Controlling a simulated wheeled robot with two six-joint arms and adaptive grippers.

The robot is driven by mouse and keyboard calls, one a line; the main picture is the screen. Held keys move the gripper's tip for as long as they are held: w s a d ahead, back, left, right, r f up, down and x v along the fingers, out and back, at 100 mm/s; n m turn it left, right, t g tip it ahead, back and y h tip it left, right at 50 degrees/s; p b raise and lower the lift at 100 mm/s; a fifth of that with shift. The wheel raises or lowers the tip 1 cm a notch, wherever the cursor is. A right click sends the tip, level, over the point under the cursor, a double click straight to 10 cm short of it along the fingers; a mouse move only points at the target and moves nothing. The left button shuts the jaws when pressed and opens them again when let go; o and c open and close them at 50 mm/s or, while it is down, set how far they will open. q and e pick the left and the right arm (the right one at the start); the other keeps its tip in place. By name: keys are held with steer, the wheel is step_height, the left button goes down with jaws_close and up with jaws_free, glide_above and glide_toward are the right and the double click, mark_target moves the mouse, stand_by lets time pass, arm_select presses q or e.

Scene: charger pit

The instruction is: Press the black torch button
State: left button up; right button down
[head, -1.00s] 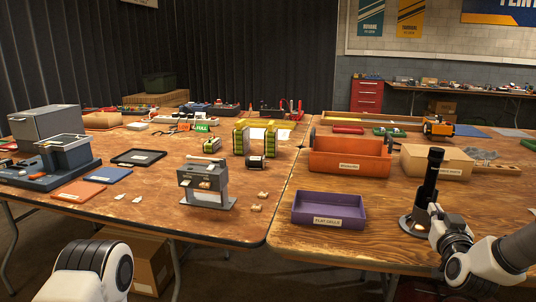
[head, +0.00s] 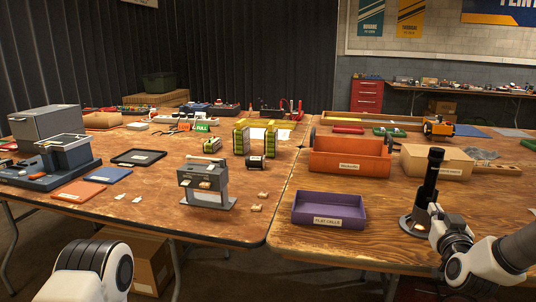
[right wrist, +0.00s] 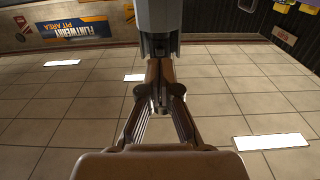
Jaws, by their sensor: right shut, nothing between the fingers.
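My right gripper (head: 437,154) is at the right of the head view, dark and slim, pointing upright above the near table edge. In the right wrist view its fingers (right wrist: 160,92) are shut and empty, with the tiled ceiling behind them. A pale grey cylinder-like shape (right wrist: 160,20) shows past the fingertips; I cannot tell what it is. I cannot pick out the black torch or its button with certainty in either view. My left gripper is out of view; only a white link of my left arm shows at the lower left.
A purple tray (head: 328,221), an orange bin (head: 350,165) and a cardboard box (head: 437,164) stand on the right table. The left table holds a grey device (head: 205,185), green-yellow packs (head: 241,138) and a black tray (head: 138,157). Bare wood lies in front of the purple tray.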

steer(key=shift+a, duration=0.25)
steer(key=shift+x, duration=1.1)
stand_by(0.3)
steer(key=shift+v, duration=3.95)
